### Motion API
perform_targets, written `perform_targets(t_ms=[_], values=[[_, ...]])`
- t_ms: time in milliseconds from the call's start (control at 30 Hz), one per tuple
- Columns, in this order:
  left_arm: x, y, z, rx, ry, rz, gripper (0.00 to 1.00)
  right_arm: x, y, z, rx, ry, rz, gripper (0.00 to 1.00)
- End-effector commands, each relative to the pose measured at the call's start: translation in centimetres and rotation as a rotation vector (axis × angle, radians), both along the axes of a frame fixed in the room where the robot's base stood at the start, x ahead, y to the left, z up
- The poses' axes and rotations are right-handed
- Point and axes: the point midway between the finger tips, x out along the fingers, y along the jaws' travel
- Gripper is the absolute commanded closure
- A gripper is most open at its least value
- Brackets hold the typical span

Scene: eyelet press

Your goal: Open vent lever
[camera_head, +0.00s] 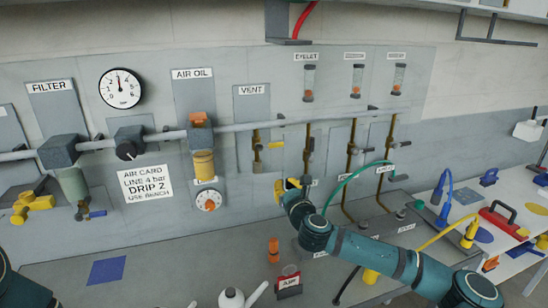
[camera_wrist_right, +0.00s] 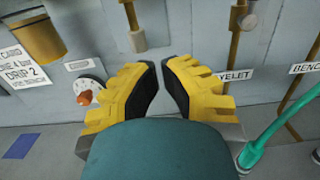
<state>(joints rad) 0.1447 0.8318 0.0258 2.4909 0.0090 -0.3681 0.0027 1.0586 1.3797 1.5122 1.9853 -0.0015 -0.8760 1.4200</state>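The VENT label (camera_head: 254,90) is on a grey wall panel. Below it a short brass vent pipe (camera_head: 256,138) hangs from the air line. A yellow vent lever (camera_head: 276,144) sticks out sideways to the right of this pipe. My right gripper (camera_head: 281,187) is below and slightly right of the lever, apart from it. In the right wrist view the yellow fingers (camera_wrist_right: 160,72) stand apart with nothing between them. The vent pipe's lower end (camera_wrist_right: 138,40) shows just beyond the fingertips; the lever is not visible there. My left gripper is out of view.
The orange oil bowl (camera_head: 204,163) and a dial (camera_head: 208,200) are left of the vent. The EYELET pipe (camera_head: 307,150) stands close to its right. A green hose (camera_head: 350,178) curves near my right arm. A white can (camera_head: 232,298) stands on the bench.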

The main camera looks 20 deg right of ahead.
Motion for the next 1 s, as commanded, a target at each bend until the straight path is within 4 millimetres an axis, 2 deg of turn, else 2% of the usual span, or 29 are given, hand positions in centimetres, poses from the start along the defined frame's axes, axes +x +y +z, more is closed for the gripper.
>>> perform_targets(t_ms=[600, 700, 800, 1000], values=[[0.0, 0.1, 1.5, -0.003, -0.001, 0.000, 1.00, 9.7, 0.4, 0.7, -0.002, 0.000, -0.001, 1.00], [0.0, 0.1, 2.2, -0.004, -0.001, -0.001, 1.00, 9.8, 0.4, 2.6, -0.003, -0.002, 0.000, 1.00], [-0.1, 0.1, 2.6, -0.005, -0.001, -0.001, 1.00, 10.0, 0.4, 3.6, -0.002, -0.001, 0.001, 1.00], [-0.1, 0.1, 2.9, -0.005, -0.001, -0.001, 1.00, 10.2, 0.4, 4.4, -0.001, 0.000, 0.000, 1.00]])
